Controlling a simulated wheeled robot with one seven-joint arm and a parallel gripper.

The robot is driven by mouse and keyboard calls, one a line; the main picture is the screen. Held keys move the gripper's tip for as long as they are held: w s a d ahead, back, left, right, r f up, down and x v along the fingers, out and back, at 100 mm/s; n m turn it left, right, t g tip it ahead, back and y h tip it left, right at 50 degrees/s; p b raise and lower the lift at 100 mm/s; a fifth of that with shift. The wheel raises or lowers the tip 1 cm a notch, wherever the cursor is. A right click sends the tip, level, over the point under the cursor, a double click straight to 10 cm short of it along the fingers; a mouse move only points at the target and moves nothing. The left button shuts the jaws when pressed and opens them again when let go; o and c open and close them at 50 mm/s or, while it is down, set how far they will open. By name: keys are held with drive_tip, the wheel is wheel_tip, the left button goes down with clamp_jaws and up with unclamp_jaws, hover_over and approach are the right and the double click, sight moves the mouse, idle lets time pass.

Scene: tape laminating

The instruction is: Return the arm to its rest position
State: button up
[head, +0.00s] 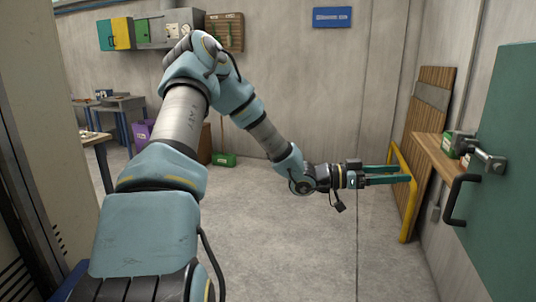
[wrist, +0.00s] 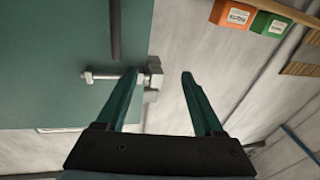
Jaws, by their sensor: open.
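My arm stretches forward and to the right across the head view. My gripper (head: 410,174) is at its end, with two long green fingers pointing right, toward the wall side. In the wrist view my gripper (wrist: 158,75) is open, with nothing between its fingers. A green door panel (head: 510,165) stands at the right edge of the head view and fills the left of the wrist view (wrist: 50,70). In the wrist view the left finger overlaps the door's metal latch (wrist: 103,76); I cannot tell whether they touch.
A yellow rail (head: 405,225) and wooden boards (head: 425,120) stand behind my fingertips. A wooden shelf (head: 438,155) holds small boxes. The door has a black handle (head: 453,200). Workbenches (head: 120,103) stand at the far left. The middle floor (head: 270,235) is clear.

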drive_tip(key=w+a+f+n+t+y, duration=0.4)
drive_tip(key=w+a+f+t+y, duration=0.1)
drive_tip(key=w+a+f+y, duration=0.1)
drive_tip(key=w+a+f+n+t+y, duration=0.1)
drive_tip(key=a+n+t+y, duration=0.2)
drive_tip(key=a, duration=0.6)
drive_tip(key=w+a+f+n+y, duration=0.1)
drive_tip(key=a+f+n+y, duration=0.1)
drive_tip(key=a+y, duration=0.5)
drive_tip(key=s+a+r+n+g+y+p, duration=0.1)
drive_tip(key=s+a+r+n+g+y, duration=0.1)
drive_tip(key=s+a+n, duration=0.6)
drive_tip(key=s+a+r+g, duration=0.1)
drive_tip(key=s+a, duration=0.6)
drive_tip(key=a, duration=0.4)
drive_tip(key=shift+s+r+n+g+y, duration=0.25)
drive_tip(key=shift+r+n+g+y, duration=0.05)
drive_tip(key=shift+g+y, duration=0.1)
